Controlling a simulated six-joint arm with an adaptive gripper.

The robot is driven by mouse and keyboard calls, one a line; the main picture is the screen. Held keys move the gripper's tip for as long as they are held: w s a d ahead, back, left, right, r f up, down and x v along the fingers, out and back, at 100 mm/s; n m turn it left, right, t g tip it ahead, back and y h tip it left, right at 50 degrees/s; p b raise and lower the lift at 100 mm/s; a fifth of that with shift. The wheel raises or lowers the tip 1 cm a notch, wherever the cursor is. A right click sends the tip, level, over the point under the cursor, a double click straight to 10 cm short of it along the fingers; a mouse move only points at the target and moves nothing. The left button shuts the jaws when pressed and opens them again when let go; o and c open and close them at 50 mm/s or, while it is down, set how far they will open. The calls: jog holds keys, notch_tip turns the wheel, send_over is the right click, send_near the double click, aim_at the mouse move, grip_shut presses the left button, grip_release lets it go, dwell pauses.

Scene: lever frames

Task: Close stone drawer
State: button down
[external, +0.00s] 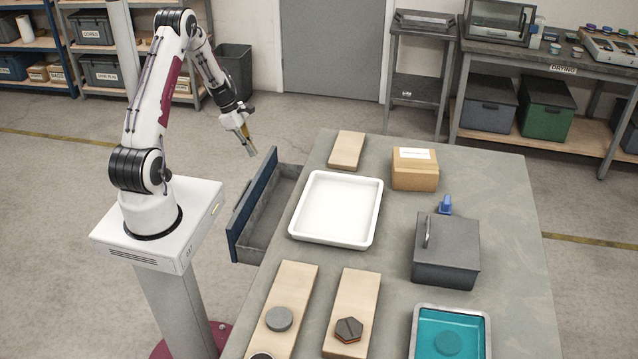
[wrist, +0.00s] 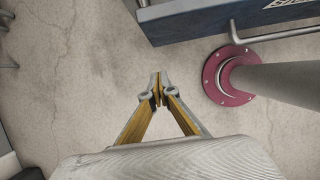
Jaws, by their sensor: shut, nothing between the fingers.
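The drawer (external: 262,210) is pulled out from the left side of the table in the external view, with a blue front and a grey, empty-looking inside. Its blue front also shows at the top of the wrist view (wrist: 205,20), with a metal bar handle (wrist: 285,33) and part of a label. My gripper (external: 251,150) points down, above and behind the drawer's far end in the external view. In the wrist view my gripper (wrist: 158,90) has its fingertips together with nothing between them. It looks apart from the drawer front.
The table (external: 400,270) holds a white tray (external: 337,208), a cardboard box (external: 415,169), a grey lidded box (external: 446,250), a teal-filled tray (external: 450,333) and wooden boards with discs. A round red base with a post (wrist: 225,75) stands on the floor. Open floor surrounds my gripper.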

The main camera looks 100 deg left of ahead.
jog(key=w+f, duration=0.3)
jog(key=w, duration=0.2)
jog(key=shift+w+f, duration=0.25)
jog(key=shift+f, duration=0.1)
jog(key=shift+w, duration=0.1)
dwell(0.3)
jog(key=w, duration=1.3)
